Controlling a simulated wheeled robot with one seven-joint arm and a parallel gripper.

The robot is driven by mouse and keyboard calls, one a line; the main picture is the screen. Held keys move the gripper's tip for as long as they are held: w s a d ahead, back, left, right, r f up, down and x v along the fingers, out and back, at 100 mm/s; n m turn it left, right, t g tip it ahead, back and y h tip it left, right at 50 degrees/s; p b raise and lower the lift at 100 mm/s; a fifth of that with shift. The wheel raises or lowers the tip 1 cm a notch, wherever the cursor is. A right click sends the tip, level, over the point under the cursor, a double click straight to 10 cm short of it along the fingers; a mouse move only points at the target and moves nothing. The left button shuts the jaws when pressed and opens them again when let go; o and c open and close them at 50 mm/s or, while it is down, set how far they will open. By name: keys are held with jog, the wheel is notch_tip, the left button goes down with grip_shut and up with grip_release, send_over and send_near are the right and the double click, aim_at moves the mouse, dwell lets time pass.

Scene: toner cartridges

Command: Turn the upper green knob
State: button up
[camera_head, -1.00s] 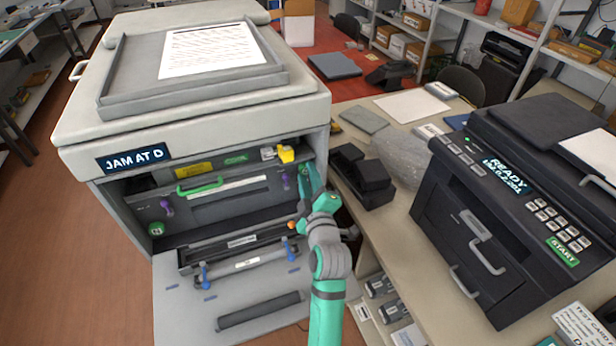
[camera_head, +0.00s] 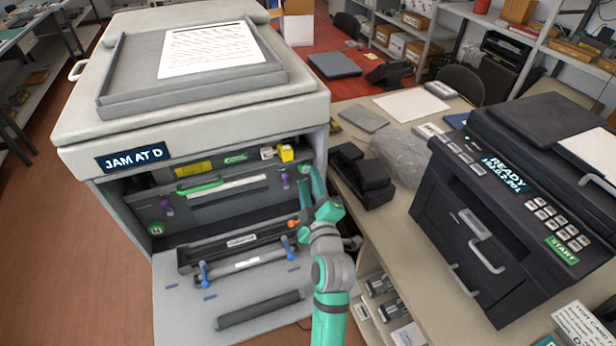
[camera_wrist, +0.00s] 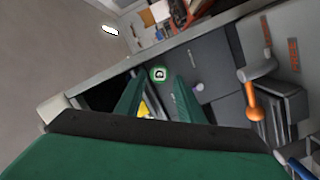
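The printer (camera_head: 245,105) is open at the front, with its flap down. A round green knob (camera_head: 304,169) is at the upper right of its inner panel. A green knob with a pale mark also shows in the wrist view (camera_wrist: 159,74), just beyond my fingertips and roughly between them. Another green knob (camera_head: 155,228) is lower on the left side of the panel. My gripper (camera_head: 312,182) is at the right of the opening, close to the upper knob. In the wrist view its two green fingers (camera_wrist: 160,84) are apart with nothing between them.
A green handle (camera_head: 200,184), purple knobs (camera_head: 166,206) and a yellow part (camera_head: 286,153) are on the panel. An orange lever (camera_wrist: 254,105) is right of my fingers. A cartridge with blue levers (camera_head: 204,273) lies on the flap. The table (camera_head: 410,215) bounds the right side.

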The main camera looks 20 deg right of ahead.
aim_at(304, 170)
jog(key=s+a, duration=0.1)
jog(key=s, duration=0.7)
jog(key=shift+a+r, duration=0.1)
jog(key=w+h, duration=0.1)
jog(key=w, duration=0.2)
jog(key=w+n+h, duration=0.1)
jog(key=w, duration=0.3)
jog(key=w+h, duration=0.1)
jog(key=w, duration=0.3)
jog(key=shift+w+d+g+h, duration=0.15)
jog(key=shift+d+g+h, duration=0.15)
jog(key=shift+d+g, duration=0.1)
jog(key=c, duration=0.8)
